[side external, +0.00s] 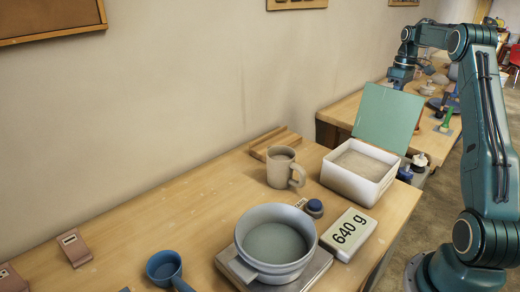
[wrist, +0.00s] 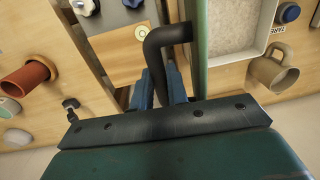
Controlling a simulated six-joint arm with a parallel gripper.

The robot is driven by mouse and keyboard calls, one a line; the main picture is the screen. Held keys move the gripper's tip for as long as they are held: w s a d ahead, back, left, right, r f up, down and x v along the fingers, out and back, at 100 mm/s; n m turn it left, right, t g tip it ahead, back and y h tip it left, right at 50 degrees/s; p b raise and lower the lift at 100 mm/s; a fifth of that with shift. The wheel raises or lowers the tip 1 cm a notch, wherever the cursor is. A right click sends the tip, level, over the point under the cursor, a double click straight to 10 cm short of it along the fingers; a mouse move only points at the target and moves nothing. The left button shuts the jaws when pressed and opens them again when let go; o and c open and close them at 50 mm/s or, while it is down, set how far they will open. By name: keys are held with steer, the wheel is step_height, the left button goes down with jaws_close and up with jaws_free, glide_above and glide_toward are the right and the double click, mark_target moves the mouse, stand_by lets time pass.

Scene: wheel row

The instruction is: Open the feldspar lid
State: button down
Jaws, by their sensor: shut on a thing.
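A white box (side external: 352,188) with pale powder inside stands at the right end of the table. Its green lid (side external: 388,118) is raised, standing steeply and leaning back from the box opening. No name label is readable on it. In the wrist view the lid shows edge-on as a green strip (wrist: 201,45) beside the powder (wrist: 232,25). A black bent handle (wrist: 165,35) reaches from the lid. My gripper (wrist: 160,88) has its blue fingers shut on this handle. In the side view my gripper (side external: 400,76) is behind the lid's upper edge, and the handle is hidden.
A beige mug (side external: 280,168) stands left of the box. A grey pan (side external: 274,241) sits on a scale with a 640 g display (side external: 349,232). A blue cup (side external: 164,266) is at front left. Another bench with several items (wrist: 30,78) lies behind the lid.

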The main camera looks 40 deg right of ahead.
steer(key=shift+s+d+f, duration=0.1)
steer(key=shift+f, duration=0.05)
steer(key=c, duration=1.5)
jaws_free()
